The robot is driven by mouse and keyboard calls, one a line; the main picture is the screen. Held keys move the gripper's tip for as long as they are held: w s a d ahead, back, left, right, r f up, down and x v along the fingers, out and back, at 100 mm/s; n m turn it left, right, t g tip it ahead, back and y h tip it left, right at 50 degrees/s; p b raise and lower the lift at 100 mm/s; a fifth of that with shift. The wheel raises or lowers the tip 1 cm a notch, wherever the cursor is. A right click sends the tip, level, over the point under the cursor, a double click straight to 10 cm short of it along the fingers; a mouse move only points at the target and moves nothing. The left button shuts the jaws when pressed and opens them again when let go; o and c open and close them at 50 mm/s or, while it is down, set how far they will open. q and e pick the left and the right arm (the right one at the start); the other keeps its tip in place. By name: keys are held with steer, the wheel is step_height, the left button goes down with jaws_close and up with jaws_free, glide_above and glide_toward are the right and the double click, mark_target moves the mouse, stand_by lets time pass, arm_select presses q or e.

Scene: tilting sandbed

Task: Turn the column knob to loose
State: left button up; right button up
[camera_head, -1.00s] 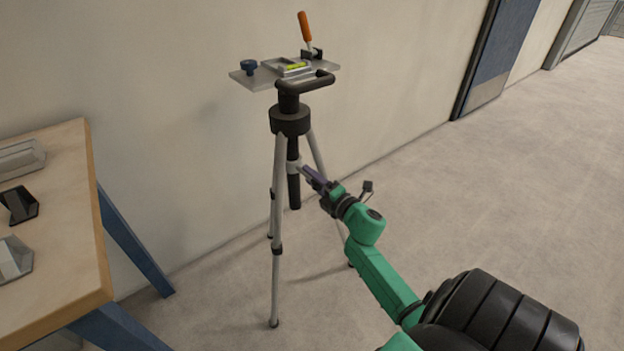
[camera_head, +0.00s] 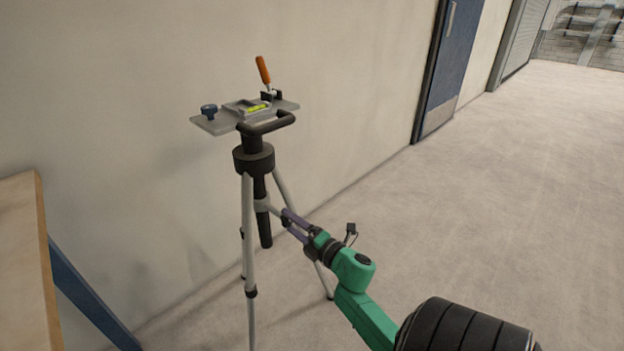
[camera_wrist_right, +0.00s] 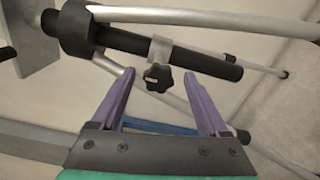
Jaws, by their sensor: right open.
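The column knob (camera_wrist_right: 158,78) is a black lobed knob with a pale mark, on a grey collar (camera_wrist_right: 157,50) around the black centre column (camera_wrist_right: 205,63) in the right wrist view. In the head view the collar (camera_head: 262,205) shows on the column under the tripod's black head (camera_head: 254,158), but the knob cannot be made out. My right gripper (camera_head: 286,220) is open beside the column. Its purple fingers (camera_wrist_right: 160,80) are spread in the right wrist view, with the knob between and just beyond the tips. The fingers appear apart from it. My left gripper is not in view.
The tripod carries a plate (camera_head: 215,123) with a blue knob (camera_head: 209,111), a bubble level (camera_head: 257,108) and an orange-handled clamp (camera_head: 263,70). Tripod legs (camera_head: 249,265) stand close to my right arm. A wooden table (camera_head: 22,260) is at left. Floor at right is clear.

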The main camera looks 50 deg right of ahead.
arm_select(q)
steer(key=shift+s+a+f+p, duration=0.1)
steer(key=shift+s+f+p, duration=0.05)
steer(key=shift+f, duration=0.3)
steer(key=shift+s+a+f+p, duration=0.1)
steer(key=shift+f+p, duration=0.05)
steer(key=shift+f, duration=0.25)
arm_select(e)
steer(key=s, duration=0.9)
steer(key=shift+s, duration=0.35)
steer(key=shift+a, duration=0.1)
